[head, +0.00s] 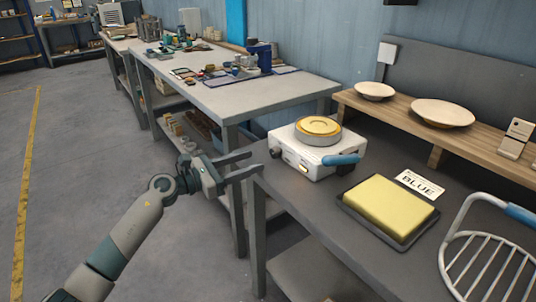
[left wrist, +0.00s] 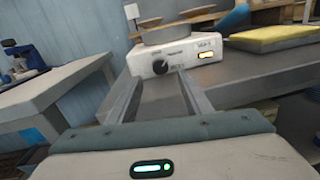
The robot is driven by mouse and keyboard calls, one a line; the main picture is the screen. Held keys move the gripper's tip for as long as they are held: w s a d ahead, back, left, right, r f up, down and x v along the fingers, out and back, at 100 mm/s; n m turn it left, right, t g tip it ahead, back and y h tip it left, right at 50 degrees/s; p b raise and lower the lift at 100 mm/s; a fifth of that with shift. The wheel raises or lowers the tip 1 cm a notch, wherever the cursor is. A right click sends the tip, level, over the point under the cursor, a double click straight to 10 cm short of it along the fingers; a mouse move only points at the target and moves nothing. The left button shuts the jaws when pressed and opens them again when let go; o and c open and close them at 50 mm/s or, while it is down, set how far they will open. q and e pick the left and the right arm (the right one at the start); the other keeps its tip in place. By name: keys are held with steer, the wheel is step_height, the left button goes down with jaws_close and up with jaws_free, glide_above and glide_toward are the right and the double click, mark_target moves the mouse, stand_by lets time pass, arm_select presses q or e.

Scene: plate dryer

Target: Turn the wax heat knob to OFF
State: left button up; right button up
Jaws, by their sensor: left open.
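The wax heater is a white box (head: 296,156) with a round tin of yellow wax (head: 318,126) on top, standing near the left end of the dark table. In the left wrist view its front face (left wrist: 190,58) shows a small black knob (left wrist: 160,66) with lettering around it too blurred to read. A lit amber display (left wrist: 208,54) sits to the right of the knob. My left gripper (head: 256,164) is open and empty, left of the heater and apart from it. Its fingers (left wrist: 158,90) point toward the heater face. My right gripper is not in view.
A blue-handled tool (head: 345,160) lies at the heater's right side. A shelf (head: 400,113) with plates stands behind. A grey workbench (head: 240,96) is behind left.

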mark_target(272, 154)
arm_select(q)
steer(key=x, duration=0.6)
steer(key=shift+w+d, duration=0.3)
steer(key=shift+d, duration=0.1)
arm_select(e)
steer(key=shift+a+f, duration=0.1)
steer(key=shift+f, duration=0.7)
arm_select(q)
steer(key=c, duration=1.1)
steer(key=shift+o, duration=0.2)
